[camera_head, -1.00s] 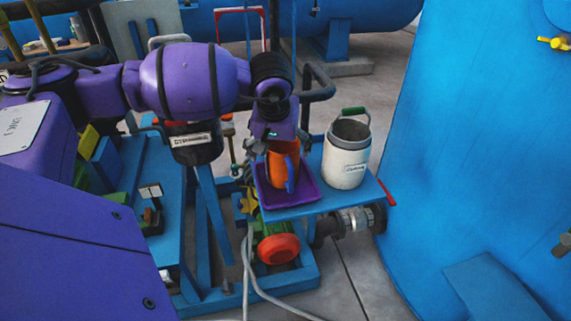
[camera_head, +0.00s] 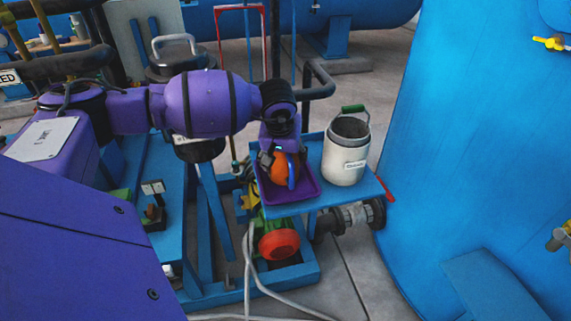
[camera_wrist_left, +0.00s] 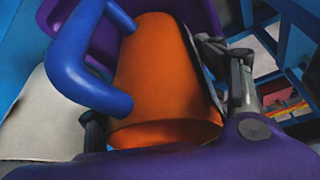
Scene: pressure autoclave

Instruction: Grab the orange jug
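The orange jug (camera_head: 283,170) with a blue handle stands in a purple tray (camera_head: 298,196) in the head view. My left gripper (camera_head: 283,158) is over the jug from above and hides its top. In the left wrist view the jug (camera_wrist_left: 160,75) fills the middle, its blue handle to the left. The left gripper's fingers (camera_wrist_left: 165,105) are spread, one on each side of the jug. The right finger lies close along the jug's side; whether it touches is unclear. My right gripper is not in view.
A white container (camera_head: 344,158) with a green handle stands just right of the tray on a blue shelf (camera_head: 325,196). A large blue vessel (camera_head: 470,150) fills the right side. A red round part (camera_head: 279,244) and pale hoses are below the shelf.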

